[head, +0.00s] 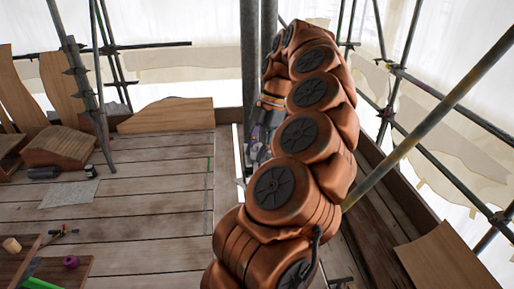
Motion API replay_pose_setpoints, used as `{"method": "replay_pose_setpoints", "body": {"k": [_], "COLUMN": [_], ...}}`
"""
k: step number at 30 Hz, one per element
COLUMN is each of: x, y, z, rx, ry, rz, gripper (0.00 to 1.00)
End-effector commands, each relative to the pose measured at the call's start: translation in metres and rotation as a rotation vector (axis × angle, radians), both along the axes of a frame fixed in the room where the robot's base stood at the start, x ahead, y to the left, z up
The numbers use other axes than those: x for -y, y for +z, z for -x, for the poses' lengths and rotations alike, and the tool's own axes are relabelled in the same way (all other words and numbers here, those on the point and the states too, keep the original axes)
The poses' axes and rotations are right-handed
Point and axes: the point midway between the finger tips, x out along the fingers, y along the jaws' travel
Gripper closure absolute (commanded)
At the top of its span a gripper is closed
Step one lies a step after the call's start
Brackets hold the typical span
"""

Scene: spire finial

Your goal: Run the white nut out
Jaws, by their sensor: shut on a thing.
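My arm rises through the middle of the head view and hides much of what lies behind it. Part of my gripper (259,135), dark grey, shows past the arm's left side, beside the upright grey poles. Its fingertips are too small and too covered to make out. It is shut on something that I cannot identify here. I cannot pick out the white nut in this view.
Bare plank decking (150,185) lies open left of my arm. Curved wooden pieces (60,147) and a grey slab (68,194) lie at left. A purple ring (70,262) sits lower left. Scaffold poles (432,125) cross at right, near my arm.

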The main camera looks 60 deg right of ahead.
Motion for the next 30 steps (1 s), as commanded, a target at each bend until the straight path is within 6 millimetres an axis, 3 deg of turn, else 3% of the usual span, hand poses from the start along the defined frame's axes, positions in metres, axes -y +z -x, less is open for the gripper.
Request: {"method": "replay_pose_setpoints", "body": {"k": [8,9,15,30], "x": [0.0006,0.0006,0.0001,0.0], "y": [0.0009,0.0008,0.0004,-0.0011], "z": [0.0005,0.0005,0.0,0.0], "rx": [0.0,0.0,-0.001,0.001], "ry": [-0.001,-0.002,-0.001,-0.011], "rz": [0.002,0.002,0.001,0.0], "gripper": [1.0,0.64,0.43,0.42]}}
